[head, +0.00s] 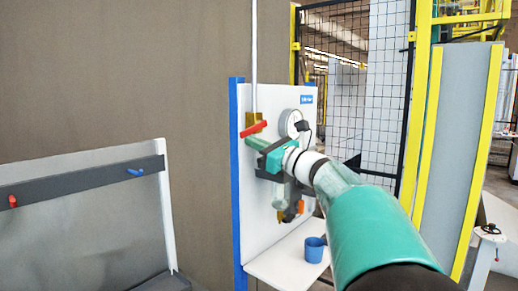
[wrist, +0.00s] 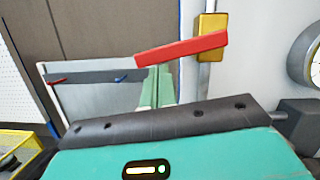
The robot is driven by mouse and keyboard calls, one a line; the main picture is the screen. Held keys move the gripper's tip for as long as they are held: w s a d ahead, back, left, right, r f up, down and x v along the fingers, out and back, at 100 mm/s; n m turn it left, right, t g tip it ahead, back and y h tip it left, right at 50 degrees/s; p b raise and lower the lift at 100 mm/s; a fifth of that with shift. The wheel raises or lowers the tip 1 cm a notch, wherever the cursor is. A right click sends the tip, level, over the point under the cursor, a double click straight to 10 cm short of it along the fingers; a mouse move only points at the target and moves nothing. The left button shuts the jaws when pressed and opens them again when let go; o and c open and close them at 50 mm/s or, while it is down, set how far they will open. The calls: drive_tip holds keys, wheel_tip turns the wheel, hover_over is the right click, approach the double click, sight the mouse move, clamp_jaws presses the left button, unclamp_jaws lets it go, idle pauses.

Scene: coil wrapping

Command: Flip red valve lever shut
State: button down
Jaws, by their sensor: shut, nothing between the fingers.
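The red valve lever (head: 254,129) sticks out from a brass-yellow valve body (head: 252,117) on a vertical grey pipe, in front of a white panel. It lies near horizontal, with its left end slightly lower. In the wrist view the lever (wrist: 182,48) crosses the upper middle, its right end at the yellow valve body (wrist: 211,37). My gripper (head: 256,143) is just below the lever in the head view. In the wrist view my green fingers (wrist: 157,88) are together and empty, their tips close under the lever. I cannot tell whether they touch it.
A round gauge (head: 291,123) is on the panel, right of the valve. A blue cup (head: 314,249) stands on the white shelf (head: 285,258) below. A grey board with red and blue pegs (head: 80,180) is at left. A black mesh fence (head: 345,90) stands behind at right.

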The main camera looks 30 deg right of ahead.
drive_tip(key=shift+s+a+r+m+h, duration=0.15)
drive_tip(key=shift+a+r+m+h, duration=0.2)
drive_tip(key=shift+r+m, duration=0.35)
drive_tip(key=shift+r, duration=0.1)
